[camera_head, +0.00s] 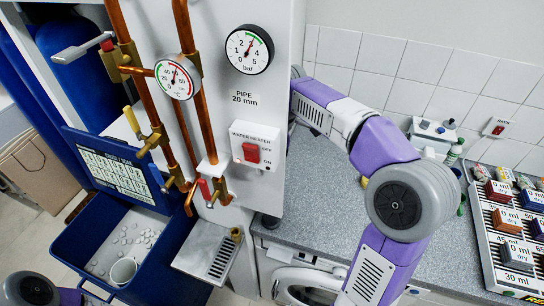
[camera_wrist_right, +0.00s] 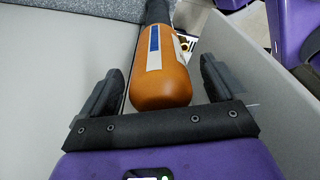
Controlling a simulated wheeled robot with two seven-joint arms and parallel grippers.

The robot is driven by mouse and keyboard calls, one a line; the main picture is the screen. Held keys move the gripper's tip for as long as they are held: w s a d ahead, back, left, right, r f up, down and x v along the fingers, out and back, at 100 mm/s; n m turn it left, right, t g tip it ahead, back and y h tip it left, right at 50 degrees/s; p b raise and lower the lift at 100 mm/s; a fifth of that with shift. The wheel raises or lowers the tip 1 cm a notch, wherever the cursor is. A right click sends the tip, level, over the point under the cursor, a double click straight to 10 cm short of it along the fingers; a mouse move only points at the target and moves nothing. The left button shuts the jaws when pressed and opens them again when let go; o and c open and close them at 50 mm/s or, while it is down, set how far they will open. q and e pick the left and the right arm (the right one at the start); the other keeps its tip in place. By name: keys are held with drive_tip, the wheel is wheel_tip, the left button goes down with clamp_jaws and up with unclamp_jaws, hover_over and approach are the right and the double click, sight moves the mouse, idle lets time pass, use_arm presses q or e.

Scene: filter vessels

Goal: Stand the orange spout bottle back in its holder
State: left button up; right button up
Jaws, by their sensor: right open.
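The orange spout bottle (camera_wrist_right: 162,84) shows in the right wrist view, its rounded end toward me and its dark end away at the top. It carries a white and blue label. My right gripper (camera_wrist_right: 160,70) is open, with one finger on each side of the bottle and gaps visible on both sides. In the head view my right arm reaches up and left behind the white panel (camera_head: 222,105), which hides its gripper. The bottle does not show there. I cannot make out its holder in either view. My left gripper is out of view; only part of the left arm shows.
Grey walls flank the bottle closely in the wrist view. The head view shows copper pipes with gauges (camera_head: 178,78), a blue bin (camera_head: 75,243) holding a white cup (camera_head: 123,270), a grey countertop (camera_head: 315,190), and a rack (camera_head: 490,240) of coloured blocks at right.

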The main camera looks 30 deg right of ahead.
drive_tip(key=r, duration=0.2)
drive_tip(key=r+p, duration=0.1)
drive_tip(key=r, duration=0.2)
drive_tip(key=d+r+p, duration=0.1)
drive_tip(key=r, duration=0.1)
drive_tip(key=shift+s+r, duration=0.2)
drive_tip(key=shift+r, duration=0.15)
